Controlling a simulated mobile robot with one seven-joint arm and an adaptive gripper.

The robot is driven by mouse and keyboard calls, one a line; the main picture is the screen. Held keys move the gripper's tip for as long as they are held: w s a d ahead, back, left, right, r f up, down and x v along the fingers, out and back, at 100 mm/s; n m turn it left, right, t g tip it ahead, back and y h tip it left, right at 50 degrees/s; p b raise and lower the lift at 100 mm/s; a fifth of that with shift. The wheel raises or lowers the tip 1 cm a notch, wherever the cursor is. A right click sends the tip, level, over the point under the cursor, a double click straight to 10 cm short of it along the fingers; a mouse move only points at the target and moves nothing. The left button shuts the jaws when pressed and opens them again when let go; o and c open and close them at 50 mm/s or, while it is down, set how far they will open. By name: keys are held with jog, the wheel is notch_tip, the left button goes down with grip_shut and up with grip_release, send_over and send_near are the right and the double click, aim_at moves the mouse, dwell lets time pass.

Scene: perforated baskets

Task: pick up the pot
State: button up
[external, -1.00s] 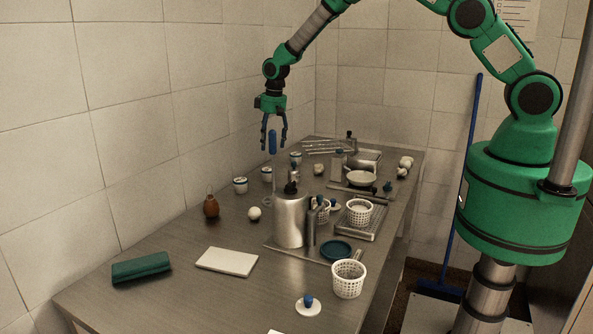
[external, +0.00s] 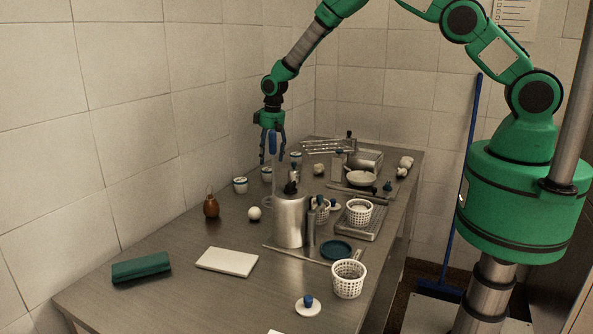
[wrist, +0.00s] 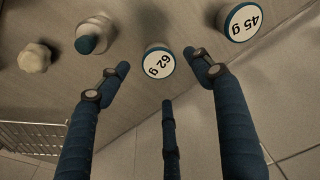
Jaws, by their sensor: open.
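Small white pots with blue rims stand along the wall side of the steel table: one at the left (external: 240,185), one in the middle (external: 266,174) and one farther back (external: 295,157). In the wrist view a pot with "62 g" on its round top (wrist: 159,63) appears between my finger tips, and another marked "45 g" (wrist: 243,22) is at the upper right. I cannot tell which external-view pots these are. My gripper (external: 272,158) is open and empty, fingers pointing down above the pots; the wrist view shows its blue fingers (wrist: 157,76) spread.
A metal canister (external: 290,222) stands in front of the gripper. White perforated baskets (external: 348,280) are on the right. A brown bulb-shaped object (external: 211,206) and a white ball (external: 254,214) lie left. The front-left table is mostly clear around a white slab (external: 227,262).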

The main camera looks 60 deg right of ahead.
aim_at(268, 169)
jog(key=shift+w+f, duration=0.15)
jog(key=shift+f, duration=1.25)
jog(key=shift+f, duration=0.15)
jog(key=shift+w+d+f+p, duration=0.15)
jog(key=shift+f+p, duration=0.1)
jog(key=shift+f, duration=0.95)
jog(key=shift+w+a+f+p, duration=0.1)
jog(key=shift+f+p, duration=0.1)
jog(key=shift+f, duration=1)
jog(key=shift+c, duration=0.5)
jog(key=c, duration=1.2)
